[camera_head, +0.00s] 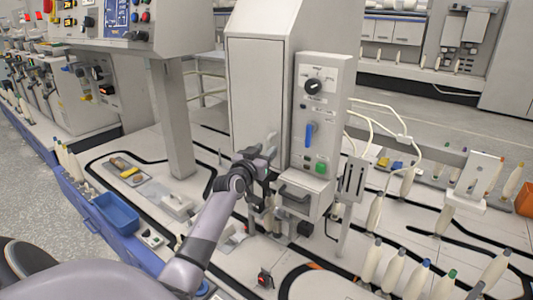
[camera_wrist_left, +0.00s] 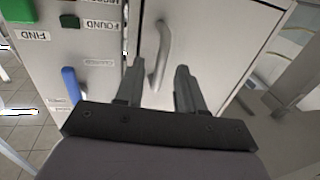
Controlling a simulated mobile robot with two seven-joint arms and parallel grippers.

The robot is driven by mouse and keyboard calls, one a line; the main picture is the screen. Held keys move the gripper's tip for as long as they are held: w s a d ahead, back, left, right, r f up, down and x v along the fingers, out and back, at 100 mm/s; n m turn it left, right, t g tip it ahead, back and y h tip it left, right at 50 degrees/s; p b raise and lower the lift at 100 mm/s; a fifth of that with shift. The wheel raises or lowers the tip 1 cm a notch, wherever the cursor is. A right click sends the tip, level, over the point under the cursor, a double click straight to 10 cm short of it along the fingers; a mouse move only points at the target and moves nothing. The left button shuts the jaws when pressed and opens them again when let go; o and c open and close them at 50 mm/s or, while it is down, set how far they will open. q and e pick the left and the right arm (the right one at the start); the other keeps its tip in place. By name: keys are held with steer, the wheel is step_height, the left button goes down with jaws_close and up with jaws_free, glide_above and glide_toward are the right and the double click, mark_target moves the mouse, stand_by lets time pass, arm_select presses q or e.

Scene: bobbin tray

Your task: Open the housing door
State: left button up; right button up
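The housing (camera_head: 285,22) is a tall light-grey cabinet in the middle of the head view. Its housing door (camera_head: 255,95) is the flat panel on the left side and looks shut. In the left wrist view the door (camera_wrist_left: 215,35) fills the middle, with a curved grey handle (camera_wrist_left: 163,45) near its edge. My left gripper (camera_head: 262,160) is in front of the door's lower part, hiding some of it. In the left wrist view its fingers (camera_wrist_left: 160,70) are apart, with the handle's lower end between them in the picture. I cannot tell whether they touch it. My right gripper is not in view.
A control panel (camera_head: 318,100) with a black dial, blue lever and green button stands right of the door. A grey post (camera_head: 172,120) rises to the left. A blue bin (camera_head: 115,212) and several bobbins (camera_head: 415,278) are on the table around my arm.

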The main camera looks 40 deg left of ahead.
arm_select(q)
steer(key=shift+w+a, duration=0.15)
steer(key=shift+w, duration=0.45)
steer(key=shift+c, duration=0.3)
jaws_close()
steer(key=shift+s, duration=0.1)
